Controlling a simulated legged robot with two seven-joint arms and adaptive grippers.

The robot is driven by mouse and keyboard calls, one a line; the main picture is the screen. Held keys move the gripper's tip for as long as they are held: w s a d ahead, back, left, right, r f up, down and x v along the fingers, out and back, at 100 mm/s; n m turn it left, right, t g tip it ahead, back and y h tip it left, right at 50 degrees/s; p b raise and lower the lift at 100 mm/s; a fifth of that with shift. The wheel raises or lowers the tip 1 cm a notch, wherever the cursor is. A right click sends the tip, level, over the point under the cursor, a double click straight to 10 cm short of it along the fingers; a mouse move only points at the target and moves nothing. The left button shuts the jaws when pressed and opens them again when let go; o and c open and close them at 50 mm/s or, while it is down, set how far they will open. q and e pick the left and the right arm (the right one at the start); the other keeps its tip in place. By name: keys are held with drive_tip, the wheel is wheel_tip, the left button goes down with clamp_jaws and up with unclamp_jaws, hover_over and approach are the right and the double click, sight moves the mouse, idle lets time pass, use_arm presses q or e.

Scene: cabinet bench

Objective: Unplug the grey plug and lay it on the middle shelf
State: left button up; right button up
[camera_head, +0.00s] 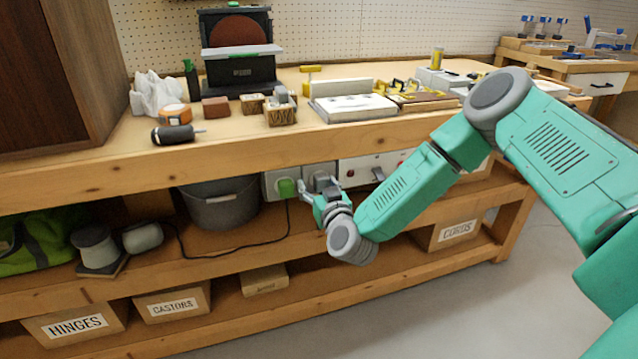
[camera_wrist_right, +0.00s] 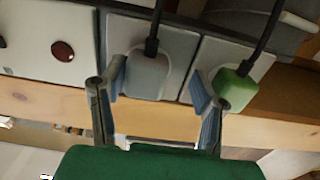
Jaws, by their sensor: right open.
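The grey plug (camera_wrist_right: 148,75) sits in a white socket plate, its black cord running to the top edge of the right wrist view. In the head view the grey plug (camera_head: 322,182) is partly hidden by my gripper. My right gripper (camera_wrist_right: 157,85) is open, with its fingers on either side of the grey plug; I cannot tell whether they touch it. In the head view the right gripper (camera_head: 319,190) is just below the bench's front edge. The middle shelf (camera_head: 300,222) runs under the sockets. My left gripper is not in view.
A green plug (camera_head: 287,188) sits in the neighbouring socket, with its cord crossing the shelf. A grey bucket (camera_head: 220,205) and a sander (camera_head: 95,245) stand on the middle shelf. A box marked CORDS (camera_head: 450,230) is at right. Shelf room shows right of the bucket.

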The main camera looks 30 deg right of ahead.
sight(323, 186)
drive_tip(key=shift+s+d+f, duration=0.1)
drive_tip(key=shift+s+d, duration=0.05)
drive_tip(key=shift+d, duration=0.6)
drive_tip(key=shift+a, duration=0.15)
drive_tip(key=shift+c, duration=1.2)
clamp_jaws()
drive_tip(key=shift+p+v, duration=1.6)
drive_tip(key=shift+v, duration=1.35)
